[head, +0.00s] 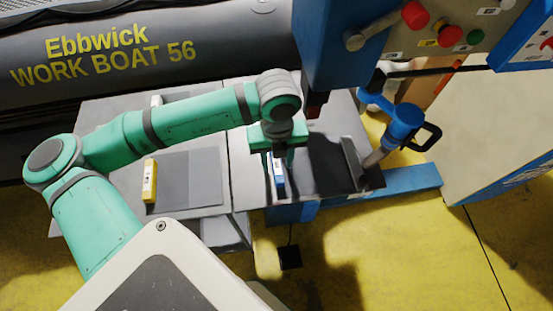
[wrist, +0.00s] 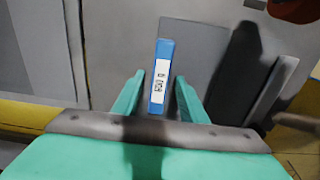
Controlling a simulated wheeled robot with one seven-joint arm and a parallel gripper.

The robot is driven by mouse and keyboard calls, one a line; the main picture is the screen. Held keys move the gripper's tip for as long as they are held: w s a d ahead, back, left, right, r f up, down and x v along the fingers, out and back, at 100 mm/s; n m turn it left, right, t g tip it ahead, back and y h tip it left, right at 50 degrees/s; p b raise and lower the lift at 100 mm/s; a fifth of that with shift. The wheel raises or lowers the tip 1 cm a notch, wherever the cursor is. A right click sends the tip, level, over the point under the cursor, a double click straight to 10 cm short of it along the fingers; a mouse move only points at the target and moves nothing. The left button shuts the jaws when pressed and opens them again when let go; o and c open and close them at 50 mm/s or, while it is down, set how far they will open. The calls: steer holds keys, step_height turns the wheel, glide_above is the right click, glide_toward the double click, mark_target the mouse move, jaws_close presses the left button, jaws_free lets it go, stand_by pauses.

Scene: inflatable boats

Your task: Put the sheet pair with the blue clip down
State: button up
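The blue clip (head: 279,177) has a white label and sits below my gripper (head: 279,160) at the near edge of the right-hand table. In the wrist view the blue clip (wrist: 160,75) lies between the two green fingers of my gripper (wrist: 160,78), with a narrow gap on each side. My gripper is open around it. A grey sheet (wrist: 200,45) shows beyond the clip, flat over the table. I cannot tell whether it is one sheet or two, or whether it touches the surface.
A yellow clip (head: 150,181) sits on grey sheets (head: 190,178) on the left table. An upright plate (head: 353,163) and a blue-topped post (head: 398,122) stand at right. A blue machine column (head: 330,45) rises behind my gripper. A dark boat tube (head: 215,45) lies behind the tables.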

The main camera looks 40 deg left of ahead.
step_height(320, 180, up, 12)
steer(key=shift+r, duration=0.15)
stand_by(0.5)
steer(key=shift+w, duration=0.1)
stand_by(0.4)
